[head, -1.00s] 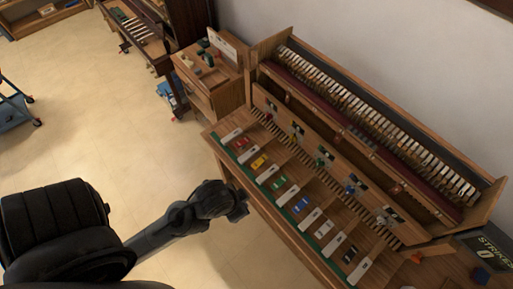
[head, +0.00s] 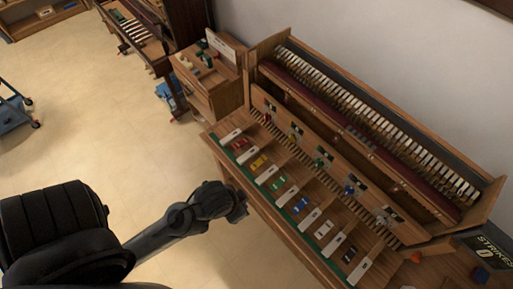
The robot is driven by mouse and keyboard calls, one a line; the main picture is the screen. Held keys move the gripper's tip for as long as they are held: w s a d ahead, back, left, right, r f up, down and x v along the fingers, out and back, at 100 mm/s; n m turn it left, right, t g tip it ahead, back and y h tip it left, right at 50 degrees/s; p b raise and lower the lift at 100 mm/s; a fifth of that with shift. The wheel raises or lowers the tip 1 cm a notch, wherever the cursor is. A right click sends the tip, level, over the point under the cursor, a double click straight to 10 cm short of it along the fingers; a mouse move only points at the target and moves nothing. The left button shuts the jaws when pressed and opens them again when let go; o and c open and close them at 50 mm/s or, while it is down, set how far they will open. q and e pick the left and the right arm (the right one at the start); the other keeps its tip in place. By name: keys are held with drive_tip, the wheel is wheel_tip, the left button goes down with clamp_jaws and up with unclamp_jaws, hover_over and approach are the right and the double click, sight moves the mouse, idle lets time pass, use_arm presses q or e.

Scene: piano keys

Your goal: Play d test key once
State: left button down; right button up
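A wooden piano-like instrument (head: 432,236) stands against the wall. Along its front runs a row of white test keys (head: 287,196) with small coloured blocks between them: red (head: 241,143), yellow (head: 258,160), green (head: 278,183), blue (head: 300,205), white (head: 324,229) and black (head: 349,254). Key letters are too small to read. My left arm comes in from the lower left; its gripper (head: 240,207) is beside the front edge of the keyboard, apart from the keys. Its fingers are too dark and small to read. My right gripper is not in view.
A screen reading "STRIKES 0" (head: 486,247) stands at the right end, near a dark blue block (head: 480,275). A wooden cabinet (head: 207,85) stands beyond the left end. Another keyboard instrument (head: 132,25) is at the back. Open floor lies left.

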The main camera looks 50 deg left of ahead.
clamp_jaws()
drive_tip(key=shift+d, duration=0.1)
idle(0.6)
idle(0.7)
